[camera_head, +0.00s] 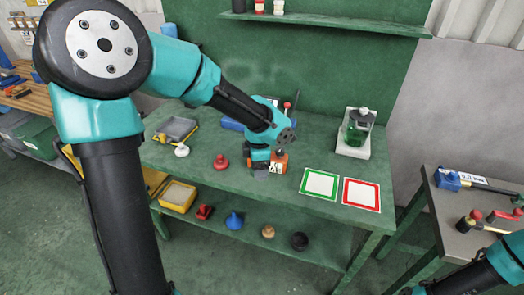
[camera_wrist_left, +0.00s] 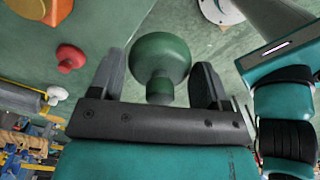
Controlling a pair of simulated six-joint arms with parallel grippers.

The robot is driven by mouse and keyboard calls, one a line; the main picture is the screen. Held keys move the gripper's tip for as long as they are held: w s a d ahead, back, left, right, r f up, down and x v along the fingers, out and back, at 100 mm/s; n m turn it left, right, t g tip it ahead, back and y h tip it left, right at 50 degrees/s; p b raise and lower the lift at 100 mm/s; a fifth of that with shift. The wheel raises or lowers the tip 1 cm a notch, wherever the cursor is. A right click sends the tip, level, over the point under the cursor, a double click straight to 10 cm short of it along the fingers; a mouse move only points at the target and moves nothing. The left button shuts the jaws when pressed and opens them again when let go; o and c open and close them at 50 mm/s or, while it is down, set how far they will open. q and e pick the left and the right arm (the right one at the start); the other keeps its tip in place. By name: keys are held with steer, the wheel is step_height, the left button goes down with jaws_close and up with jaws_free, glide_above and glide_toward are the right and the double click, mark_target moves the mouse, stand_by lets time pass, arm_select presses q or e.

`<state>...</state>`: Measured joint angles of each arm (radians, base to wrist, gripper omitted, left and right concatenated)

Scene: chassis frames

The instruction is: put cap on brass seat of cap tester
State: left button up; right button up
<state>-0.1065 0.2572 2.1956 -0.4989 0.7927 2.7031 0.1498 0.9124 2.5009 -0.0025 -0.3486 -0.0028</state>
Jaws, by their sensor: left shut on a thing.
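My left gripper (camera_head: 262,172) reaches down over the middle of the green bench. In the left wrist view its two fingers (camera_wrist_left: 160,85) are shut on a green rounded cap (camera_wrist_left: 160,55) with a narrower stem. In the head view the cap is hidden or too small to tell. An orange block with a pale face (camera_head: 280,163) stands right beside the gripper. My right gripper is out of frame.
A red knob (camera_head: 221,162) and a white knob (camera_head: 182,151) stand left of the gripper, near a grey tray (camera_head: 177,129). Green-framed (camera_head: 320,183) and red-framed (camera_head: 361,194) squares lie to the right.

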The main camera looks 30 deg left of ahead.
arm_select(q)
steer(key=w+a, duration=0.2)
steer(key=w, duration=0.2)
steer(key=w+a+f, duration=0.1)
steer(key=w+a, duration=0.2)
steer(key=w, duration=0.2)
steer(key=w+a, duration=0.3)
steer(key=w, duration=0.1)
steer(key=shift+w+a+f, duration=0.2)
steer(key=shift+w+f, duration=0.05)
steer(key=shift+w, duration=0.1)
steer(key=shift+f, duration=1.75)
steer(key=shift+f, duration=0.6)
steer(key=o, duration=1)
steer(key=shift+c, duration=0.2)
step_height(320, 180, up, 13)
steer(key=shift+r, duration=0.15)
